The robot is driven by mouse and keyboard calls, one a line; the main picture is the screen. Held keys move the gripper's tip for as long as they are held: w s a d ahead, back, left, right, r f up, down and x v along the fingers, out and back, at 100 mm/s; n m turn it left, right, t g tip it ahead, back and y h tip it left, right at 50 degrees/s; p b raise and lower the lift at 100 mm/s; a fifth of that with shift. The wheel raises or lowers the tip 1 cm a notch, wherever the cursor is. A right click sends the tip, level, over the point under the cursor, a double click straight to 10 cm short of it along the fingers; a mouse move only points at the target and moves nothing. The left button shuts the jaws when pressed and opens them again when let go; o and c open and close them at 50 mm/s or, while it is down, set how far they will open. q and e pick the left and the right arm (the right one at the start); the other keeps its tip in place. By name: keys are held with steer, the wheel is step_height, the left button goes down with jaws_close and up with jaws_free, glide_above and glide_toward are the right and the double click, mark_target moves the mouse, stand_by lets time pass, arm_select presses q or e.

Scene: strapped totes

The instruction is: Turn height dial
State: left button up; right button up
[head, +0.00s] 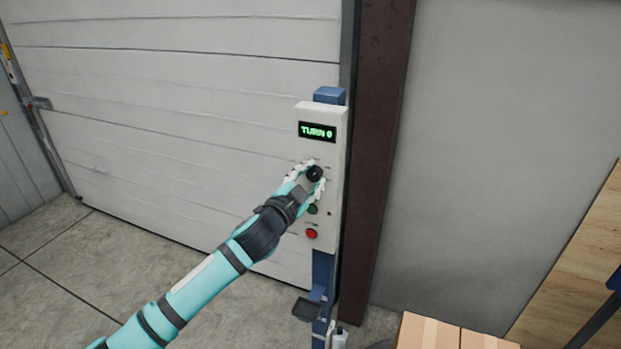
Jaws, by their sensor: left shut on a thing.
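The height dial (315,174) is a round black knob on a pale control box (337,150). The box is fixed on a blue post. Its small screen (318,132) shows green letters that read "TURN 0". My left gripper (314,179) is at the box with its fingers on both sides of the dial, shut on it. Below the dial are a green button (312,209), partly behind the gripper, and a red button (311,233). My right gripper is out of view.
A white panelled door (170,110) stands behind the box on the left. A dark brown column (378,150) and a grey wall (500,140) are on the right. Cardboard boxes (430,333) and a wooden board (575,270) are at the lower right. The floor at left is clear.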

arm_select(q)
steer(key=shift+r+m+p, duration=0.1)
steer(key=shift+m+p, duration=1)
steer(key=shift+m, duration=0.5)
steer(key=shift+m+p, duration=0.6)
steer(key=shift+m, duration=0.6)
steer(key=o, duration=1.1)
steer(key=shift+o, duration=0.2)
steer(key=shift+s+a, duration=0.1)
steer(key=shift+s, duration=0.05)
steer(key=v, duration=1.1)
steer(key=shift+s, duration=0.35)
steer(key=shift+r, duration=0.15)
